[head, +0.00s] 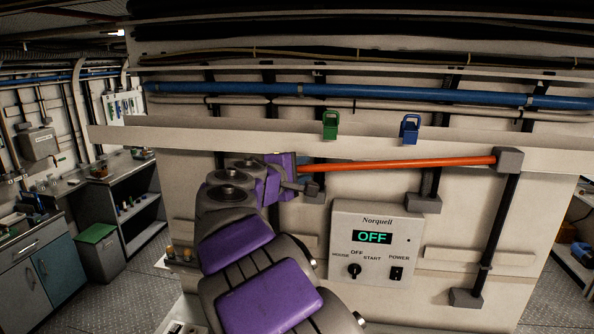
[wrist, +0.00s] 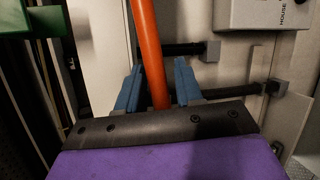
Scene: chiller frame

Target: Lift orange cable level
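The orange cable (head: 400,164) runs almost level across the front of the white cabinet, its left end slightly lower. Its right end meets a grey block (head: 507,159); its left end reaches my gripper (head: 297,168). In the wrist view the cable (wrist: 147,40) passes down between the two blue fingers of my gripper (wrist: 159,65). A narrow gap shows on each side of it, so the fingers look open around it. A green clip (head: 330,125) and a blue clip (head: 410,128) are on the pale rail above the cable, apart from it.
A control panel (head: 375,242) reading OFF is below the cable. The pale rail (head: 230,138) and a blue pipe (head: 400,95) run above. Dark pipes with grey blocks (head: 424,203) are on the wall. A bench with shelves (head: 130,200) stands at left.

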